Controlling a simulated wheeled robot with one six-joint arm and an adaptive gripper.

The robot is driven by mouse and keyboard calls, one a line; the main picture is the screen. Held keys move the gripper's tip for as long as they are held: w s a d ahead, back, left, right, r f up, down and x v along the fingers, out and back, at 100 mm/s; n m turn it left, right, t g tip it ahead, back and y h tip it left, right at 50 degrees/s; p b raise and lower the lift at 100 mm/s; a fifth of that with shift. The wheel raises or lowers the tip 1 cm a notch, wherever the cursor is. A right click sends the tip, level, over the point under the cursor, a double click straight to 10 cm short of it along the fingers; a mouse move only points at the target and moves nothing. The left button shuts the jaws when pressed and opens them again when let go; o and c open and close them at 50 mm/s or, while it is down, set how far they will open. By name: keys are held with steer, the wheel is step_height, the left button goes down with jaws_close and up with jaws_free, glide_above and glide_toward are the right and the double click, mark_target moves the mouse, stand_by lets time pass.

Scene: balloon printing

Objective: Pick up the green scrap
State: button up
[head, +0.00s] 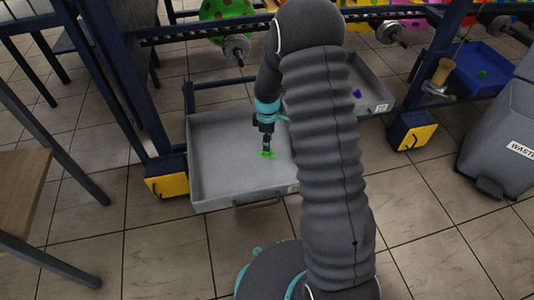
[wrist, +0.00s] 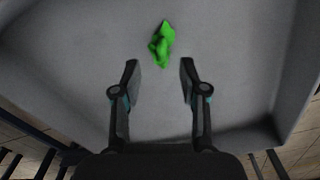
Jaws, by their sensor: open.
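The green scrap (wrist: 161,43) is a small crumpled bright green piece lying on the floor of a grey tray (head: 230,185). In the wrist view it lies just beyond the fingertips, near the middle line between them. In the head view the green scrap (head: 267,154) shows right below my gripper (head: 266,147). My gripper, also in the wrist view (wrist: 159,68), is open and empty, with its two fingers apart on either side of the gap. How high the fingertips are above the tray floor is hard to tell.
Tray walls surround the scrap. A second grey tray with a purple scrap (head: 357,93) and a blue tray (head: 483,70) with a green piece lie to the right. A grey waste bin (head: 500,140) stands at far right. Dark blue frame posts with yellow feet (head: 167,186) flank the trays.

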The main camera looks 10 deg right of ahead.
step_height(320, 180, down, 5)
steer(key=shift+s+b, duration=0.1)
steer(key=shift+b, duration=0.25)
steer(key=shift+c, duration=0.2)
steer(key=c, duration=0.7)
